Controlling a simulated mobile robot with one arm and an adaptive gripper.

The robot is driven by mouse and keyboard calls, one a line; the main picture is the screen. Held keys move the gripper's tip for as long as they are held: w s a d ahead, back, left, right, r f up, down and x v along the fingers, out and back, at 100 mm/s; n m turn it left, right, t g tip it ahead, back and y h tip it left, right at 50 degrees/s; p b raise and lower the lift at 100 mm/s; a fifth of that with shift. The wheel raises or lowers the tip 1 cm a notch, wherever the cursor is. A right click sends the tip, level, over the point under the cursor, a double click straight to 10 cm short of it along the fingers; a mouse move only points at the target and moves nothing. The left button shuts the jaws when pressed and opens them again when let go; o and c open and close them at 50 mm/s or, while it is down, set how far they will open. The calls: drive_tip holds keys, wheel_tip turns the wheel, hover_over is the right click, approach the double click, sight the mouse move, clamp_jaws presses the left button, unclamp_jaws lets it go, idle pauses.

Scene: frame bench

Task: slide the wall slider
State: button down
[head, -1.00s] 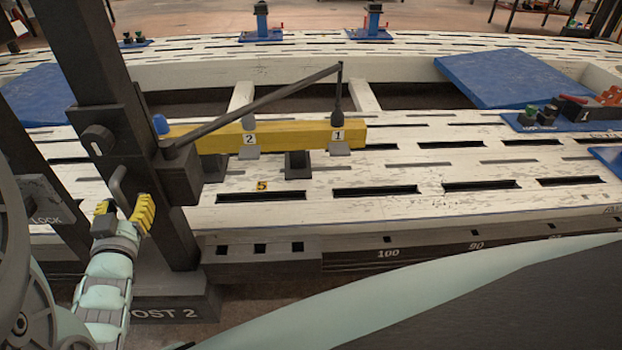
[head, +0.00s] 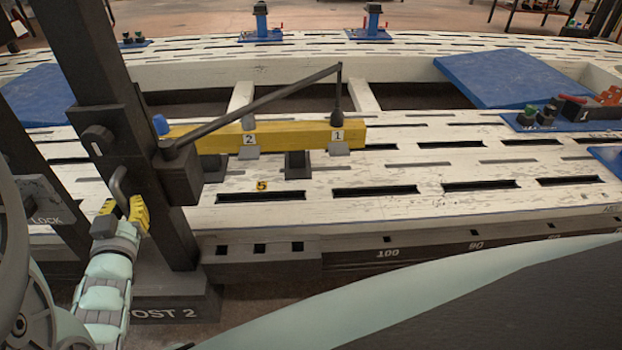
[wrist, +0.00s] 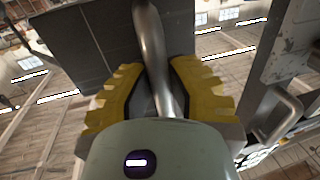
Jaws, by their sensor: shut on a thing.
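A dark upright post (head: 105,120) stands at the left in the head view, with "POST 2" on its foot. A grey bar handle (head: 118,184) sticks out low on its side. My gripper (head: 123,207) has its yellow fingers shut on this handle. In the wrist view, the curved metal handle (wrist: 149,35) runs between the yellow fingers of my gripper (wrist: 155,88), in front of a dark flat plate (wrist: 75,55). The handle's lower end is hidden behind my gripper. I cannot tell how the slider's track runs.
A yellow beam (head: 290,135) with plates 1 and 2 lies on the slotted white bench (head: 420,185), right of the post. A dark plate marked "LOCK" (head: 45,205) is at the left. Another grey handle (wrist: 280,115) shows at the right in the wrist view.

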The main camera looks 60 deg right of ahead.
sight(112, 184)
wheel_tip(112, 184, up, 11)
drive_tip(key=p, duration=0.7)
drive_tip(key=shift+p, duration=0.3)
drive_tip(key=shift+f, duration=0.15)
drive_tip(key=c, duration=0.9)
unclamp_jaws()
drive_tip(key=shift+f, duration=0.1)
drive_tip(key=v, duration=0.7)
drive_tip(key=shift+s+a, duration=0.2)
